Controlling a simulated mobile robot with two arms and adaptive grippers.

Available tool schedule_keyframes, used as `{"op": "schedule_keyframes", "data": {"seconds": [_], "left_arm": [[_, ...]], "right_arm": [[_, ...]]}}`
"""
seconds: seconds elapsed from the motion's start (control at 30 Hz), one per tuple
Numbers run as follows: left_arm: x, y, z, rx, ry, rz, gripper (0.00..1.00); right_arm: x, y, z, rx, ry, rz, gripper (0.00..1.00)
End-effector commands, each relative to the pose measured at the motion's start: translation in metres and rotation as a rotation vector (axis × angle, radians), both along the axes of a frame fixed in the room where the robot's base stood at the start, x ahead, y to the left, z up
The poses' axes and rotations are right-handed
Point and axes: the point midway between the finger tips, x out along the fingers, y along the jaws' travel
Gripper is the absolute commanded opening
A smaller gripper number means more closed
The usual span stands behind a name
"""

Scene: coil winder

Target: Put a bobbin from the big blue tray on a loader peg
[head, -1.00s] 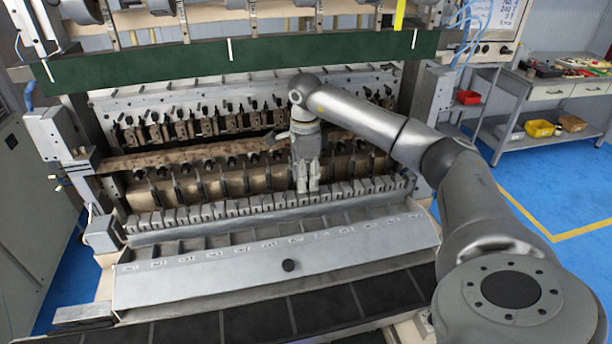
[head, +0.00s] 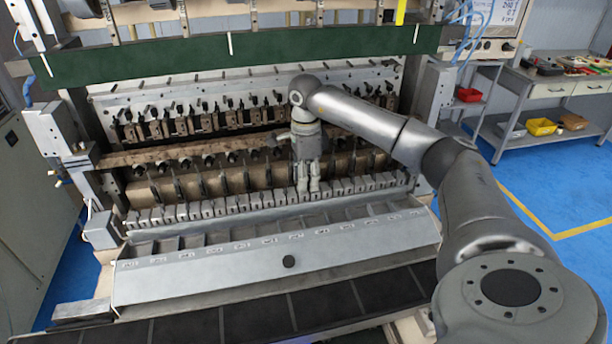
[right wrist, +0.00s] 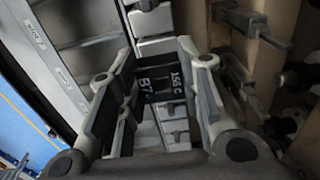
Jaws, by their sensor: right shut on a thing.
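My right gripper (head: 308,190) points down over the row of grey blocks (head: 230,208) at the front of the coil winder. In the right wrist view the right gripper (right wrist: 156,70) has its two fingers on either side of a small dark bobbin (right wrist: 158,82) with white lettering, and is shut on it. In the head view the bobbin is too small and hidden to make out. Dark peg-like rods (right wrist: 250,22) stick out beside the gripper in the wrist view. I cannot tell whether the bobbin touches a peg. The big blue tray and my left gripper are not recognisable in view.
A green beam (head: 150,65) crosses above the working space. A workbench (head: 550,90) with small bins stands at the right. Blue floor is free there.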

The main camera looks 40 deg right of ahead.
Motion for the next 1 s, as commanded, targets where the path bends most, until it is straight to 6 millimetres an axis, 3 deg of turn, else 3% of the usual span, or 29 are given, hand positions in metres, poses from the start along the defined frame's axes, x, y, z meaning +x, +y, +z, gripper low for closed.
{"op": "schedule_keyframes", "data": {"seconds": [0.3,0.33,0.5,0.83,1.0], "left_arm": [[0.0,0.0,-0.006,0.0,0.0,-0.001,0.4],[0.0,0.0,-0.005,0.0,0.0,-0.001,0.4],[0.0,0.0,-0.005,0.0,0.0,-0.002,0.4],[-0.001,0.003,-0.004,0.003,0.0,-0.002,0.4],[0.0,0.001,0.007,0.001,0.0,-0.001,0.4]], "right_arm": [[0.0,0.0,-0.01,0.0,0.0,0.0,0.24],[0.0,0.0,-0.009,0.0,-0.001,0.0,0.37],[0.0,0.0,-0.009,0.0,0.0,0.0,0.58],[0.0,0.0,-0.007,0.0,-0.001,0.0,0.58],[0.001,0.0,0.01,0.001,-0.003,0.0,0.58]]}}
